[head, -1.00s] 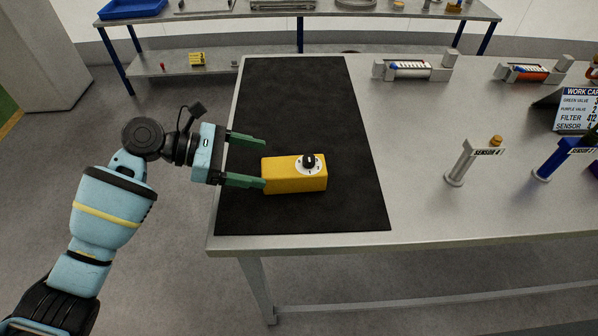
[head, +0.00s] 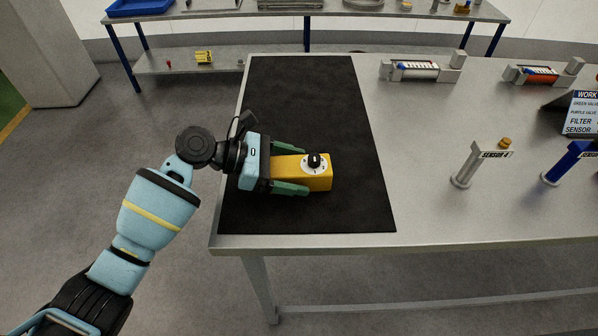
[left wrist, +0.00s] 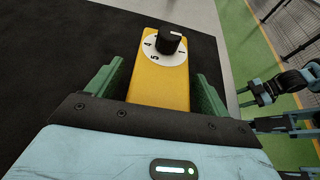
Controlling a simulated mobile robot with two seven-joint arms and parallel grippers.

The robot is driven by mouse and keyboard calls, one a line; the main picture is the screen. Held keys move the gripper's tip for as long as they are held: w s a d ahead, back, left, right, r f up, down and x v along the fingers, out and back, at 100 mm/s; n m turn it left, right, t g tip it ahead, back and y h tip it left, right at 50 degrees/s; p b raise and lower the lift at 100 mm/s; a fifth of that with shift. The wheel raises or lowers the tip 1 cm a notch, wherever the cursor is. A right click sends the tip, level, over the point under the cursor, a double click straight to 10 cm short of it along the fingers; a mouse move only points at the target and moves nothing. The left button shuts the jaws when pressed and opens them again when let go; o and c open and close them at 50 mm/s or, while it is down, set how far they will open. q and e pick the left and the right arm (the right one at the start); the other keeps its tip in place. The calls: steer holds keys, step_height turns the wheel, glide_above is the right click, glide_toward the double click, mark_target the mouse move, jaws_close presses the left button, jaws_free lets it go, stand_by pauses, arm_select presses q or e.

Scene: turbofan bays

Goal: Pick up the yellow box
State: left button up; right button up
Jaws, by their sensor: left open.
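The yellow box (head: 320,180) lies on the black mat (head: 310,95) on the table, with a white dial and black knob on its top. My left gripper (head: 305,168) is open, with its two green fingers on either side of the box. Its palm is close to the box's left end. In the left wrist view the yellow box (left wrist: 158,88) lies between the green fingers (left wrist: 160,85), with narrow gaps showing on both sides. The box's near end is hidden by the gripper body. My right gripper is not in the head view.
A post labelled SENSOR 4 (head: 468,165) and a blue post (head: 562,163) stand on the table to the right. The mat around the box is clear.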

mark_target(308, 158)
arm_select(q)
steer(key=shift+c, duration=0.3)
steer(key=c, duration=1.2)
steer(key=shift+r, duration=0.1)
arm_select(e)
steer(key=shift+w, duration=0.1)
arm_select(q)
steer(key=shift+r, duration=0.15)
steer(key=shift+r, duration=0.65)
step_height(308, 158, up, 2)
steer(key=shift+r+p, duration=0.25)
steer(key=shift+p, duration=0.1)
steer(key=s, duration=0.5)
steer(key=s+p, duration=0.1)
steer(key=s, duration=0.4)
steer(key=s+p, duration=0.1)
steer(key=s, duration=0.3)
steer(key=shift+s+r, duration=0.4)
steer(key=shift+s, duration=0.6)
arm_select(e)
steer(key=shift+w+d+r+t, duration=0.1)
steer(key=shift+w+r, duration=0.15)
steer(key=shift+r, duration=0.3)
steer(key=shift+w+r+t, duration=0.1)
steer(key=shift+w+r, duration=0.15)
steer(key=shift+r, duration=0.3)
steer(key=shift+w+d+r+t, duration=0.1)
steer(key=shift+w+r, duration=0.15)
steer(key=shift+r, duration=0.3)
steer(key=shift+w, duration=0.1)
